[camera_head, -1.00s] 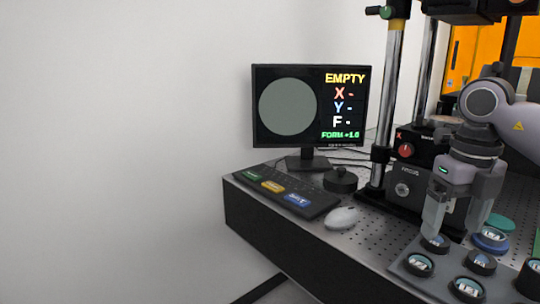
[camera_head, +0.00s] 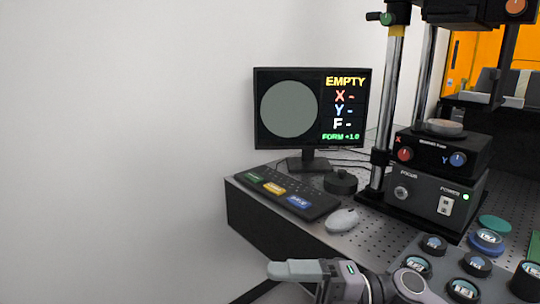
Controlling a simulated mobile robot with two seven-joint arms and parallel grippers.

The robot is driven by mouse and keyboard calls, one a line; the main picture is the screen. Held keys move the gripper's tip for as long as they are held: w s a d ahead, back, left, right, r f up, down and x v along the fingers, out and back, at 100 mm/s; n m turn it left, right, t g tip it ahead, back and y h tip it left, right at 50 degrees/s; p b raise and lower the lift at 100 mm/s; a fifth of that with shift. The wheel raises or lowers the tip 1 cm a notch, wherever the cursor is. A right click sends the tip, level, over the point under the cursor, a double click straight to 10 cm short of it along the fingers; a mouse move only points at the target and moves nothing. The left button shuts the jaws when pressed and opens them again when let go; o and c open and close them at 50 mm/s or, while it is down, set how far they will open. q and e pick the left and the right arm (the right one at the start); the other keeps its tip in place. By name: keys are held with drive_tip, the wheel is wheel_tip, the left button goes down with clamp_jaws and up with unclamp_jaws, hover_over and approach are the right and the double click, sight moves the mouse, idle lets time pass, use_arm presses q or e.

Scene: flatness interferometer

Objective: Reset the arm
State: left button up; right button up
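My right gripper (camera_head: 290,270) is low in the head view, in front of the table's front edge. Its arm comes in from the lower right and its fingers point left. I see the fingers nearly side-on, so the gap between them is hidden; nothing shows in them. It is apart from the instrument and the lens pieces. My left gripper is not in view. The interferometer stand has a black stage (camera_head: 445,153) with red and blue knobs, and a small round disc (camera_head: 444,128) on top. The monitor (camera_head: 311,110) reads EMPTY.
A tray (camera_head: 412,249) with several dark-rimmed round pieces is at the lower right, near the arm. A keyboard (camera_head: 287,192), a mouse (camera_head: 341,220) and a black puck (camera_head: 340,181) lie on the perforated table. The wall side at left is clear.

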drive_tip(key=w+d+f+m+t+h+p, duration=0.1)
drive_tip(key=d+f+m+t+h, duration=0.45)
drive_tip(key=m+t, duration=0.55)
drive_tip(key=w+d+f+m+t+h+p, duration=0.15)
drive_tip(key=d+f+m+t+h, duration=0.4)
drive_tip(key=m, duration=0.85)
drive_tip(key=s+d+f+m+g+h, duration=0.2)
drive_tip(key=s+d+f+m+h, duration=0.1)
drive_tip(key=s+f, duration=0.4)
drive_tip(key=s+d+f+m+g+h, duration=0.2)
drive_tip(key=s+f, duration=0.5)
drive_tip(key=f, duration=0.4)
drive_tip(key=d+m+h, duration=0.1)
drive_tip(key=d+m, duration=0.1)
drive_tip(key=m, duration=0.1)
drive_tip(key=shift+s+d+f+m, duration=0.15)
drive_tip(key=shift+s+f+m, duration=0.15)
drive_tip(key=shift+s, duration=0.05)
drive_tip(key=shift+g, duration=0.25)
